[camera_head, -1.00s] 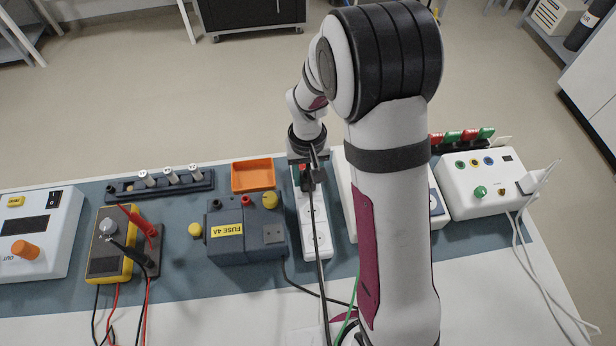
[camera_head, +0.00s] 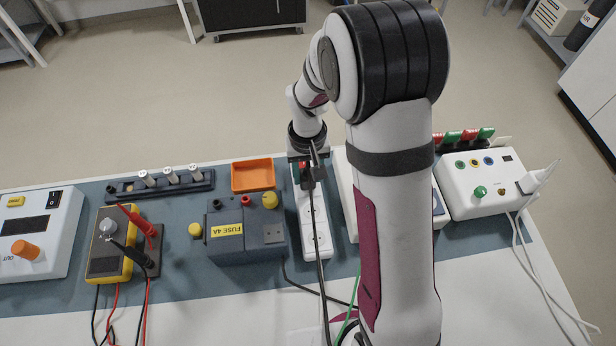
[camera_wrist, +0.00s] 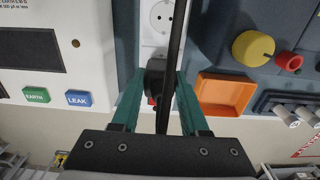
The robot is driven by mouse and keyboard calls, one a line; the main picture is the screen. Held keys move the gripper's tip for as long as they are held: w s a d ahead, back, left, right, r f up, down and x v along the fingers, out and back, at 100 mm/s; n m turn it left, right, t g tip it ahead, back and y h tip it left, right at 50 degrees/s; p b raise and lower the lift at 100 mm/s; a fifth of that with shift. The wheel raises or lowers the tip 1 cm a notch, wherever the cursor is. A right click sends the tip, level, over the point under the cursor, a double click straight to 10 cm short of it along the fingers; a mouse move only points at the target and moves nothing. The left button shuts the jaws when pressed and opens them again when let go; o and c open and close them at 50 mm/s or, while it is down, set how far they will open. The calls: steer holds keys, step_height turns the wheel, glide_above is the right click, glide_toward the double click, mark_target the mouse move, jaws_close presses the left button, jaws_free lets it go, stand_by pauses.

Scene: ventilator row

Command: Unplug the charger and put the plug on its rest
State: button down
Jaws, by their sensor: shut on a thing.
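The white power strip (camera_head: 317,243) lies on the blue-grey mat, with free round sockets at its near end. My gripper (camera_wrist: 159,88) is over its far end, its teal fingers shut on a black plug (camera_wrist: 155,70) with a thick black cable (camera_wrist: 177,35). In the head view the plug is partly hidden by my wrist and the cable (camera_head: 320,260) runs toward the near edge. A small red part (camera_wrist: 152,101) shows beside the plug. I cannot tell whether the plug is seated or just clear of its socket. I cannot make out a plug rest.
A dark fuse box (camera_head: 240,243) and an orange tray (camera_head: 252,175) stand left of the strip. A white device (camera_head: 345,190) stands close on its right, partly behind my arm. A yellow multimeter (camera_head: 108,250) is farther left. A white box (camera_head: 480,195) with a white plug stands right.

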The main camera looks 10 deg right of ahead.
steer(key=shift+r, duration=2.15)
steer(key=shift+r, duration=0.25)
step_height(320, 180, up, 7)
steer(key=d, duration=0.2)
step_height(320, 180, up, 11)
glide_above(307, 169)
steer(key=s+d, duration=0.2)
steer(key=d, duration=0.2)
steer(key=shift+f, duration=0.2)
